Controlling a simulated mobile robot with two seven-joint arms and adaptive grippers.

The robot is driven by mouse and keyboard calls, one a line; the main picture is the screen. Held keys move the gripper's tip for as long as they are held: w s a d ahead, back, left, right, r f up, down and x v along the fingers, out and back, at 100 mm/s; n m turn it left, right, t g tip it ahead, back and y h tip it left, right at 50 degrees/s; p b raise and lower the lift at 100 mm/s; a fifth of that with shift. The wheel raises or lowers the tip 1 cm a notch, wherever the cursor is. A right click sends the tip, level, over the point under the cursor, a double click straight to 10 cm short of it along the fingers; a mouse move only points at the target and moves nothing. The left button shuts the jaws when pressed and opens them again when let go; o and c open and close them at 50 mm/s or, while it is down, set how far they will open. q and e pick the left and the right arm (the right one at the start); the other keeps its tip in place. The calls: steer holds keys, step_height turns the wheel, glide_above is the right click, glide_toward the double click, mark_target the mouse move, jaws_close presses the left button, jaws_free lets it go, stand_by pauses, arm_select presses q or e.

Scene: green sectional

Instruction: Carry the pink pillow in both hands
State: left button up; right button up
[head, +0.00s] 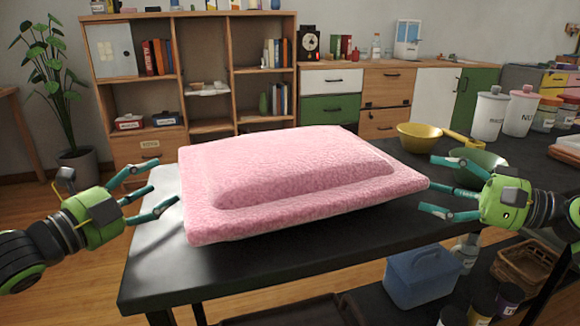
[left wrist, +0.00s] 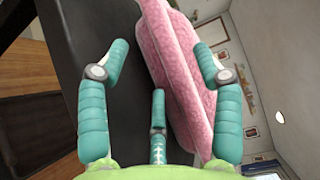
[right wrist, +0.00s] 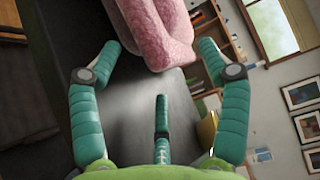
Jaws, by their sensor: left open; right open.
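The pink pillow (head: 290,175) lies over the black table, its near side tilted and its lower edge partly raised; I cannot tell how it is supported beneath. My left gripper (head: 160,190) is open at the pillow's left edge, fingers pointing at it. In the left wrist view the pillow (left wrist: 172,75) shows beyond and between the open fingers (left wrist: 160,65). My right gripper (head: 438,188) is open at the pillow's right corner. In the right wrist view the pillow corner (right wrist: 160,40) is ahead between the open fingers (right wrist: 165,60). Neither gripper is closed on it.
The black table (head: 150,285) has bare room at its front left. A yellow bowl (head: 420,138) and a green bowl (head: 478,160) stand near my right gripper. White canisters (head: 488,115) stand farther right. A blue caddy (head: 422,275) is on the shelf below.

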mark_target(182, 172)
arm_select(q)
steer(key=shift+w+d, duration=0.1)
steer(key=shift+w, duration=0.3)
arm_select(e)
steer(key=shift+w+a, duration=0.2)
steer(key=shift+a, duration=0.25)
arm_select(q)
steer(key=shift+w+d+r, duration=0.1)
steer(key=shift+w+d, duration=0.3)
steer(key=shift+w, duration=0.15)
arm_select(e)
steer(key=shift+w+a, duration=0.3)
steer(key=shift+a, duration=0.2)
arm_select(q)
steer(key=shift+x, duration=2.4)
arm_select(e)
steer(key=shift+x, duration=2.4)
arm_select(q)
steer(key=shift+c, duration=0.4)
arm_select(e)
steer(key=shift+c, duration=0.5)
arm_select(q)
jaws_close()
arm_select(e)
steer(key=c, duration=1.4)
jaws_close()
steer(key=shift+r, duration=0.1)
